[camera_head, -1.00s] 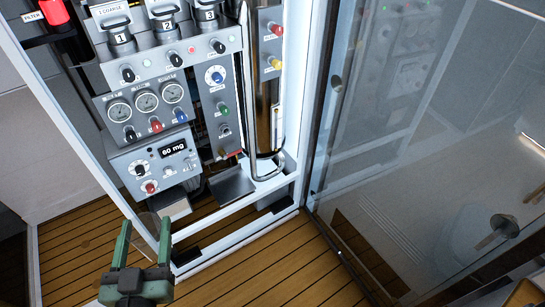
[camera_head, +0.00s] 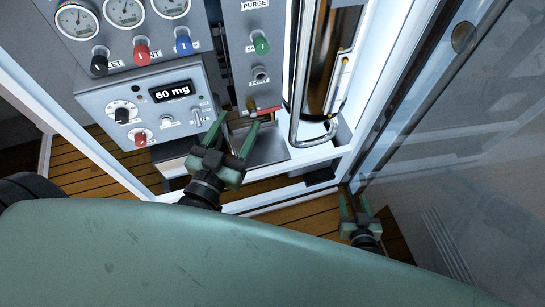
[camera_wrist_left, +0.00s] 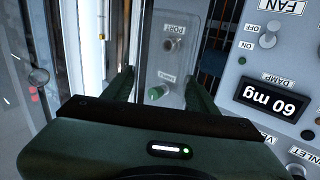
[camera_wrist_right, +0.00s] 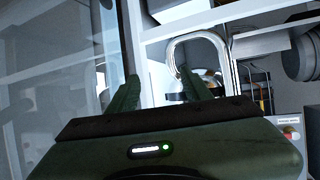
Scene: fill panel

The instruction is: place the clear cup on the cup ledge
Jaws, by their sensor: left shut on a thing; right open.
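My left gripper (camera_head: 236,125) is in front of the cabinet, below the port and beside the dose box, its fingers pointing up. It is shut on the clear cup, whose outline is too transparent to make out clearly now. In the left wrist view the fingers (camera_wrist_left: 164,80) stand apart with the port panel behind them. A grey ledge (camera_head: 268,152), apparently the cup ledge, sits under the port panel, just behind and right of the left gripper. My right gripper (camera_head: 356,206) is open and empty, low by the glass door. It also shows in the right wrist view (camera_wrist_right: 158,84).
The dose box (camera_head: 160,105) reading 60 mg is left of the left gripper. A chrome tube (camera_head: 296,90) beside a dark cylinder (camera_head: 333,50) stands right of the ledge. The white cabinet frame (camera_head: 365,95) and glass door (camera_head: 450,130) bound the right side.

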